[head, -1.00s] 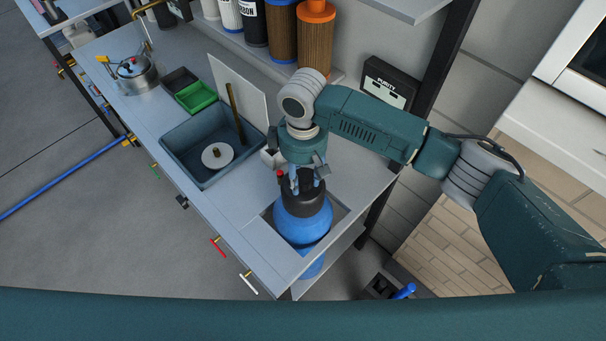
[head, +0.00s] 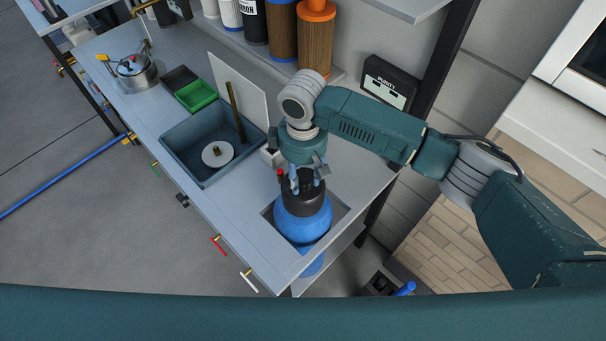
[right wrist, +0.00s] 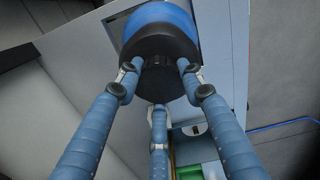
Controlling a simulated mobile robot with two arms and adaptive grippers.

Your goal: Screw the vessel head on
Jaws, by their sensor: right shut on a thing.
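The blue vessel (head: 300,222) stands upright in a square cut-out at the near right end of the bench. The black vessel head (head: 304,199) sits on top of it. My right gripper (head: 303,182) is above the head with its fingers pointing down around the head's top. In the right wrist view, three blue fingers close around the ribbed middle of the black head (right wrist: 159,50), and the blue vessel (right wrist: 158,18) shows behind it. Whether the thread is engaged cannot be seen. My left gripper is not in view.
A grey sink (head: 190,165) with a round disc and an upright rod is left of the vessel. Green (head: 196,96) and dark trays, and a metal pot (head: 136,72), lie farther back. Filter cartridges (head: 314,38) and a purity meter (head: 388,82) stand along the back.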

